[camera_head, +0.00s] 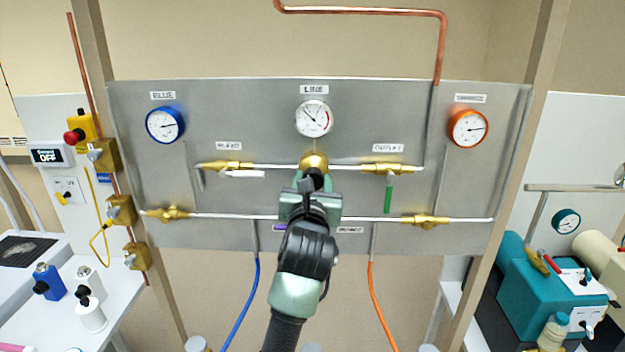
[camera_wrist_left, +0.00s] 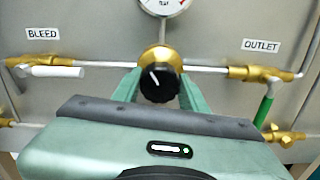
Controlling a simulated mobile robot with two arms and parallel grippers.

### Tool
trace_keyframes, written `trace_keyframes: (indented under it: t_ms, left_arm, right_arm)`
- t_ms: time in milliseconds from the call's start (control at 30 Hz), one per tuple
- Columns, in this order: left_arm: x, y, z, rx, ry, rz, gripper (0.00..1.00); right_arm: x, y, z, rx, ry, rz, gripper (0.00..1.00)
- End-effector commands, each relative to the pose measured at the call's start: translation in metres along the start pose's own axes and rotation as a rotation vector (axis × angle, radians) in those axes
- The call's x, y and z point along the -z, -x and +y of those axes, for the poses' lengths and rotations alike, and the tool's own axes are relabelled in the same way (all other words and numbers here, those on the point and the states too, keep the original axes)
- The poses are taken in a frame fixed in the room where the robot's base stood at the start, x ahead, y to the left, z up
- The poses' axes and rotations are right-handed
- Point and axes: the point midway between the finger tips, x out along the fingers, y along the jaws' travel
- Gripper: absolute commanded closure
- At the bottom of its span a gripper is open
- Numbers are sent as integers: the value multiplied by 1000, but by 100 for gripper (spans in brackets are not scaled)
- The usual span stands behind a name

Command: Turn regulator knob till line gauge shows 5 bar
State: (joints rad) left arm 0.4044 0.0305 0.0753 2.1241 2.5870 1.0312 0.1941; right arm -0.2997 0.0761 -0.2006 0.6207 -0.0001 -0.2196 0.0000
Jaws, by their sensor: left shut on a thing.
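The regulator is a brass body (camera_head: 313,160) with a black knob (camera_wrist_left: 160,83) that bears a white mark, tilted up and to the left in the left wrist view. My left gripper (camera_head: 313,182) is shut on the knob, one green finger on each side of it. The line gauge (camera_head: 314,118) is a white dial straight above the regulator, under the LINE label. Its thin needle points to the upper left in the head view; the scale numbers are too small to read. In the left wrist view only the bottom of the line gauge (camera_wrist_left: 162,5) shows. My right gripper is out of view.
A blue-rimmed gauge (camera_head: 165,125) and an orange-rimmed gauge (camera_head: 468,128) flank the line gauge on the steel panel (camera_head: 260,105). The bleed valve with a white handle (camera_head: 243,174) and outlet valve with a green handle (camera_head: 388,195) sit left and right of the regulator.

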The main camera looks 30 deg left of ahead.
Motion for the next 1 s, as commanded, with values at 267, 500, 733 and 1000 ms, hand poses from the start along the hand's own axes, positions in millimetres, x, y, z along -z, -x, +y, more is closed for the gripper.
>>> trace_keyframes:
  t_ms: [267,500,733,1000]
  left_arm:
    - [-4,0,0,1,-204,4,98]
    - [-5,0,1,2,-432,5,98]
    - [-5,0,0,3,-643,5,98]
    - [-2,0,0,2,-838,2,98]
  right_arm:
    - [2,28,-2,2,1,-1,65]
    - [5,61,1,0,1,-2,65]
    - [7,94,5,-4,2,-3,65]
    - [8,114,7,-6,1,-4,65]
